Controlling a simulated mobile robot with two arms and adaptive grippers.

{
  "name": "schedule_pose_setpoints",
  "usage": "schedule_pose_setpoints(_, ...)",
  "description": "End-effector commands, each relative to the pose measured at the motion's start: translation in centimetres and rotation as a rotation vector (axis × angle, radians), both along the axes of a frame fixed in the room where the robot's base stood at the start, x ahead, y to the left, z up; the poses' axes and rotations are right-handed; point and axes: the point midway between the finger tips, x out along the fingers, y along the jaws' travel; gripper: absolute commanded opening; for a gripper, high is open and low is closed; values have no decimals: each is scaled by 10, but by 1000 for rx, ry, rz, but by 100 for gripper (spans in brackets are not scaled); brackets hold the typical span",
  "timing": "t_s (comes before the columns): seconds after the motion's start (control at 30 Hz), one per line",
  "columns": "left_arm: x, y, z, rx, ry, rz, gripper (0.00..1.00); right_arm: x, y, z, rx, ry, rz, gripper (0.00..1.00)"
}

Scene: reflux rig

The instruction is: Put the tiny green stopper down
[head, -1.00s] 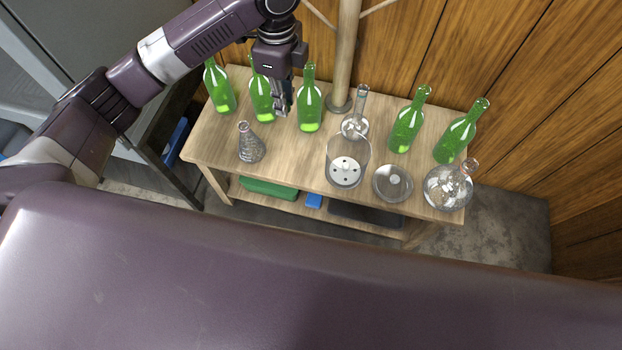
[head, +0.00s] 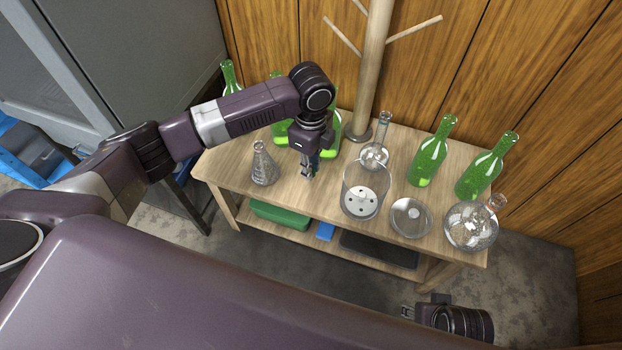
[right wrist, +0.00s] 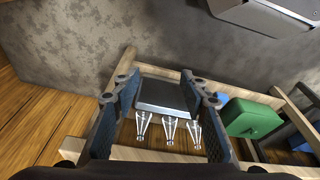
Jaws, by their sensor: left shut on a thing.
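My left gripper (head: 307,176) is shut, low over the wooden table (head: 325,194), between the conical flask (head: 265,168) and the clear glass jar (head: 361,201). The tiny green stopper is too small or hidden to make out at its fingertips. I cannot tell whether the fingertips touch the tabletop. My right gripper (head: 407,311) is low in front of the table, partly hidden by my body. In the right wrist view its fingers (right wrist: 165,92) are wide apart with nothing held between them.
Green bottles (head: 430,160) stand along the back of the table, some behind my left arm. A wooden stand (head: 369,75) rises behind. The lower shelf holds a green box (head: 280,215).

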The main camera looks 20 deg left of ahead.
Motion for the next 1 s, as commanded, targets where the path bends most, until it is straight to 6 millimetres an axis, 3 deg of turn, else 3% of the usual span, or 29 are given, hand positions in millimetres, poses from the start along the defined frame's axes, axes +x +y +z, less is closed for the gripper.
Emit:
schedule_pose_setpoints(0.43,0,0,-43,0,1,-1,8,0,-1,39,1,-22,-3,40)
schedule_pose_setpoints(0.9,0,0,-50,0,0,0,8,-1,-1,43,0,-20,-3,40)
schedule_pose_setpoints(0.93,0,0,-50,0,-1,0,19,-1,-1,43,0,-20,-3,40)
schedule_pose_setpoints(1.0,0,0,-50,0,-1,0,27,-1,-1,43,0,-20,-3,40)
